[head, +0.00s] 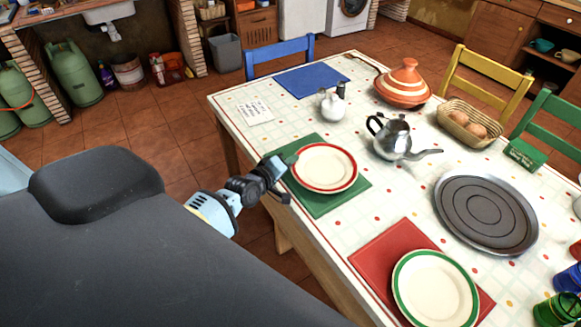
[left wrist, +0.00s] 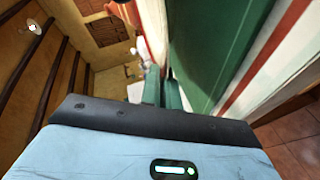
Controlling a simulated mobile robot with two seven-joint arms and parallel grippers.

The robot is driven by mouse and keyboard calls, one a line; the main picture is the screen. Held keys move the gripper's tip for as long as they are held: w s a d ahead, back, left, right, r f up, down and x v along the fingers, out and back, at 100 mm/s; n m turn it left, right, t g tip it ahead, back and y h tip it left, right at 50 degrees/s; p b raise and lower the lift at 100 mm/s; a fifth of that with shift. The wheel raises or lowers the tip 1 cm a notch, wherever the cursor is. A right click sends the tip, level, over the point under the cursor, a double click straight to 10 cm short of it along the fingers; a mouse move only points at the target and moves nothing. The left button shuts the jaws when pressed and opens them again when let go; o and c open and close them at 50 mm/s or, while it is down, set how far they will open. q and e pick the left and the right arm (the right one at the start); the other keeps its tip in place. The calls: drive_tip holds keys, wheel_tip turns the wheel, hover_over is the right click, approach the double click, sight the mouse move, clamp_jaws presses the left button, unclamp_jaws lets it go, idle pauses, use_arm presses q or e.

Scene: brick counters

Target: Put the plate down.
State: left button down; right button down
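The cream plate with a red rim (head: 325,167) is level over the green mat (head: 317,207) on the table's left side. It lies on the mat or just above it; I cannot tell which. My left gripper (head: 288,161) is at the plate's left rim, fingers nearly together on it. In the left wrist view the two green fingers (left wrist: 163,92) show a narrow gap, low beside the green mat surface (left wrist: 205,50); the rim between them is hard to make out. My right gripper is out of view.
A green-rimmed plate (head: 436,290) sits on a red mat (head: 385,251) nearby. A kettle (head: 396,138), white pot (head: 332,106), tagine (head: 402,84), bread basket (head: 470,122) and round grey tray (head: 486,214) stand around. A blue mat (head: 311,79) is bare.

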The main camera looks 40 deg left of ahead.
use_arm(q)
wheel_tip(320, 180, down, 2)
drive_tip(key=shift+f, duration=0.15)
drive_tip(key=c, duration=2.1)
unclamp_jaws()
drive_tip(key=shift+f+b, duration=0.2)
drive_tip(key=shift+b, duration=0.1)
drive_tip(key=shift+o, duration=0.8)
drive_tip(key=shift+r, duration=0.1)
drive_tip(key=shift+r, duration=0.2)
drive_tip(key=p+v, duration=0.1)
drive_tip(key=v, duration=1.1)
drive_tip(key=shift+p, duration=0.3)
